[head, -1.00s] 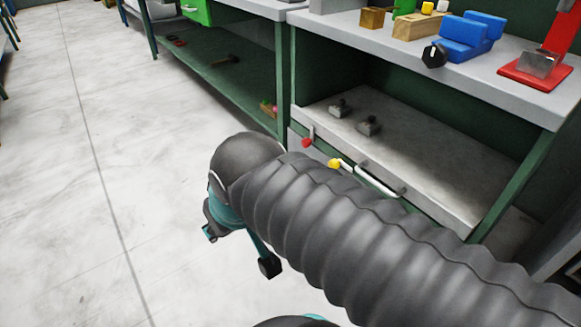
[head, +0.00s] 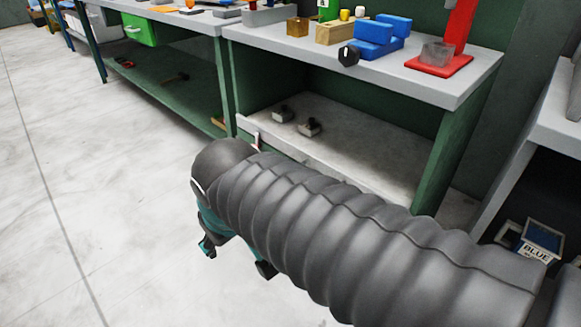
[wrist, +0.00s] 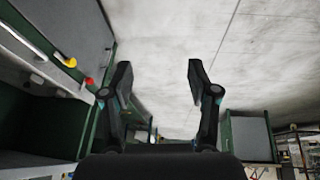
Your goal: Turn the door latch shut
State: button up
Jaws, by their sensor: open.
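A grey door or panel (wrist: 70,25) with a white bar handle (wrist: 22,40) shows at the upper left of the wrist view. A yellow-knobbed lever (wrist: 70,62) and a red-knobbed lever (wrist: 89,81) are beside it; I cannot tell which is the door latch. In the head view my sleeved arm hides both knobs and most of the panel. A pale lever stem (head: 257,141) shows just above the arm. My gripper (head: 237,258) is open and empty over the floor, in front of the bench. In the wrist view its fingers (wrist: 159,74) are apart, right of the levers and not touching them.
The bench top (head: 425,85) holds blue blocks (head: 375,38), a black knob (head: 348,55) and a red press (head: 440,65). Small metal parts (head: 309,127) lie on the shelf below. A box marked BLUE (head: 540,240) stands at right. The floor (head: 90,170) at left is clear.

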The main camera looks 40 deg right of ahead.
jog(key=w+d+f+n+g+h+p, duration=0.1)
jog(key=w+d+f+n+g+h, duration=0.35)
jog(key=w+d, duration=0.3)
jog(key=w+d+f+n+g+h, duration=0.3)
jog(key=w+d+n+h, duration=0.3)
jog(key=d, duration=0.3)
jog(key=w+d+f+n+t+h+p, duration=0.1)
jog(key=w+d+f+n+t+h, duration=0.15)
jog(key=w+f+n, duration=0.35)
jog(key=w+d+f+n+t+h, duration=0.2)
jog(key=w+f+n+h, duration=0.2)
jog(key=w+f, duration=0.45)
jog(key=d, duration=0.4)
jog(key=w+d+p, duration=0.1)
jog(key=d, duration=0.8)
jog(key=shift+w+d+r, duration=0.2)
jog(key=shift+d+r, duration=0.05)
jog(key=shift+r, duration=0.15)
grip_shut()
